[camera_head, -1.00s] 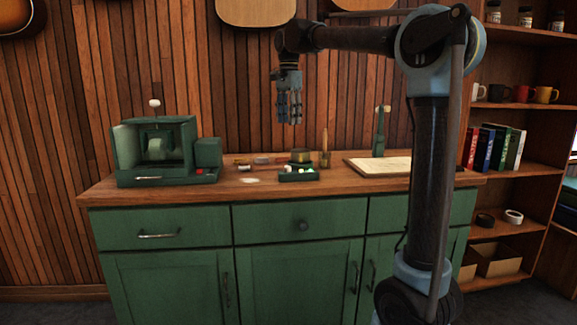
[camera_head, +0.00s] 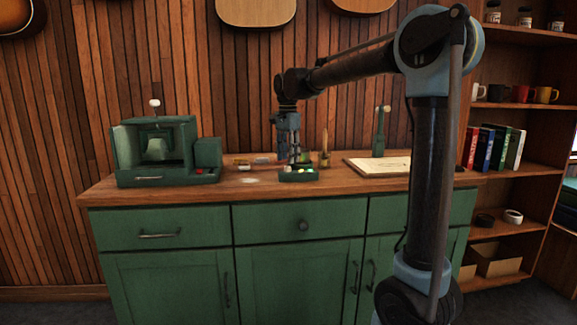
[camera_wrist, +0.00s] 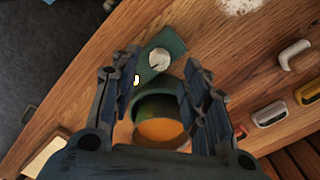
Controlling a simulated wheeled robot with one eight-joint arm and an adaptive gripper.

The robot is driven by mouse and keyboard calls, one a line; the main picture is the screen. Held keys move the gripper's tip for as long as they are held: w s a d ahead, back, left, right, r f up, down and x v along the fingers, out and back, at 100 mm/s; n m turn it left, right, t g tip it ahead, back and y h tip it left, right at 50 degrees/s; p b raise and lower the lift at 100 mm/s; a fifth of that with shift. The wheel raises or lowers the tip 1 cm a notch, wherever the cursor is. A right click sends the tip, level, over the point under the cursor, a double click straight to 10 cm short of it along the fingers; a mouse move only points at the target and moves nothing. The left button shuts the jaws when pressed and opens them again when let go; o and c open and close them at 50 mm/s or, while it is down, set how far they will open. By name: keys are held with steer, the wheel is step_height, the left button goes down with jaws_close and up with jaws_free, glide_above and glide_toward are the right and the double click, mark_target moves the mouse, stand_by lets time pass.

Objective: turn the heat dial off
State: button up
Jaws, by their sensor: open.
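A small green heater (camera_head: 299,175) stands on the wooden counter. In the wrist view its green base (camera_wrist: 173,47) carries a round pale dial (camera_wrist: 159,61) with a dark pointer mark. A small yellow-white light (camera_wrist: 136,80) glows beside the dial. A dark round pot with amber contents (camera_wrist: 160,131) sits on the heater. My gripper (camera_head: 288,154) points down just above the heater, in front of the pot in the head view. In the wrist view its open fingers (camera_wrist: 158,68) spread on both sides of the pot and dial. Nothing is held. Contact cannot be told.
A green box-shaped machine (camera_head: 203,151) stands left on the counter (camera_head: 226,188). Small coloured items (camera_head: 264,159) lie behind the heater. A brush-like tool (camera_head: 325,158), a pale open book (camera_head: 374,166) and a green upright tool (camera_head: 378,140) stand or lie to the right.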

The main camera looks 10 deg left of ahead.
mark_target(288, 169)
steer(key=shift+f, duration=1.75)
steer(key=shift+c, duration=0.4)
jaws_close()
